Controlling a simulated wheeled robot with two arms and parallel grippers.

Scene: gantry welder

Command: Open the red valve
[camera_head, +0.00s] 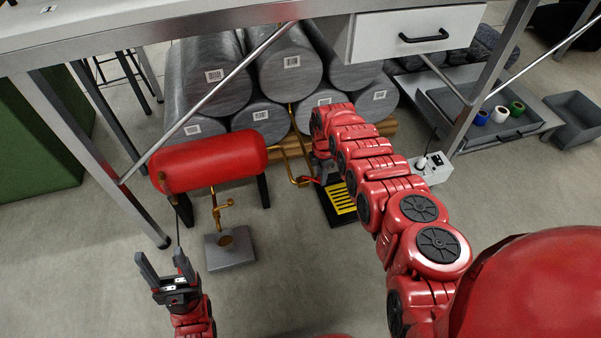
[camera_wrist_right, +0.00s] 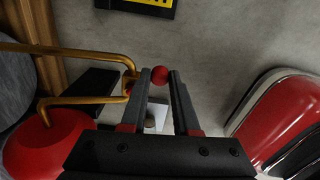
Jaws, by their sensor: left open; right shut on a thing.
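The red valve (camera_wrist_right: 159,74) shows as a small round red knob at the end of a brass pipe (camera_wrist_right: 70,50) in the right wrist view. My right gripper (camera_wrist_right: 160,80) has its fingertips closed on either side of this knob. In the head view my right arm reaches down to the brass pipe (camera_head: 292,160) beside a red tank (camera_head: 215,156), and its gripper is largely hidden by the arm. My left gripper (camera_head: 161,258) is open and empty, above the floor at the lower left, apart from the tank.
A black pad with yellow stripes (camera_head: 342,203) lies on the floor near my right gripper. Grey cylinders (camera_head: 290,58) are stacked behind. A table frame with a drawer (camera_head: 415,35) hangs over the area. A grey block (camera_head: 230,250) sits under the tank's brass fitting.

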